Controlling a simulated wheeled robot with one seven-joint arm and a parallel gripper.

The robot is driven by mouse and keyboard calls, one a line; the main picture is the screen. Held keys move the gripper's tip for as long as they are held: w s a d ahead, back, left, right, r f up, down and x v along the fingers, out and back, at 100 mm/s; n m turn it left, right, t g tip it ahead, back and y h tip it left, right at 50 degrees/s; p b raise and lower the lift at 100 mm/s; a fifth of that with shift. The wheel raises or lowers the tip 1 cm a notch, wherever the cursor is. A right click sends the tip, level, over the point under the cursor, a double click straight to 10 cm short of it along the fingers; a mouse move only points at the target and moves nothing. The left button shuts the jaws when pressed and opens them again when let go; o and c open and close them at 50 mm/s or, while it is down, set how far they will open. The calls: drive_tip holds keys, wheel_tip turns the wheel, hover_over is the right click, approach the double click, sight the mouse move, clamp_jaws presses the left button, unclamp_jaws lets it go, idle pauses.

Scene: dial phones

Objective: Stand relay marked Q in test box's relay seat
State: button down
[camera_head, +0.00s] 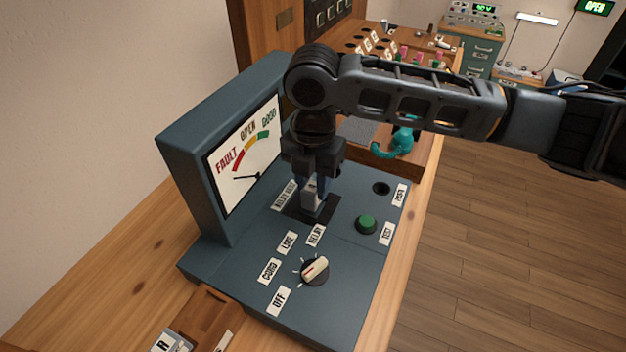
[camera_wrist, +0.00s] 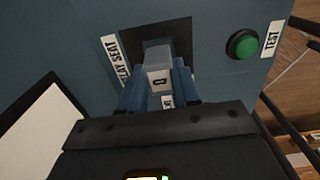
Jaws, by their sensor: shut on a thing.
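The test box (camera_head: 345,275) is a blue-grey console with a sloped panel and a dial meter. Its relay seat (camera_head: 294,208) is a dark rectangular recess beside the "RELAY SEAT" label, and also shows in the wrist view (camera_wrist: 181,30). My gripper (camera_head: 312,184) points down over the seat, its blue fingers shut on a light grey relay (camera_head: 311,201). In the wrist view the relay (camera_wrist: 157,54) stands roughly upright between the fingertips (camera_wrist: 160,88), within the seat's outline. I cannot read its letter or tell whether it is fully down.
A green TEST button (camera_head: 366,224), a round PROBE hole (camera_head: 381,188) and a selector knob (camera_head: 315,270) are on the panel. A relay marked R (camera_head: 168,343) lies at the lower left. A teal hook-shaped thing (camera_head: 400,143) is behind the box.

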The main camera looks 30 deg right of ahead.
sight(313, 185)
drive_tip(key=shift+f+b, duration=0.3)
drive_tip(key=shift+f, duration=0.25)
drive_tip(key=shift+c, duration=2.4)
unclamp_jaws()
drive_tip(key=shift+r, duration=0.2)
drive_tip(key=shift+r+p, duration=3)
drive_tip(key=shift+r, duration=0.6)
drive_tip(key=shift+r, duration=0.1)
wheel_tip(313, 185, up, 2)
drive_tip(key=shift+p, duration=0.95)
drive_tip(key=shift+r, duration=0.9)
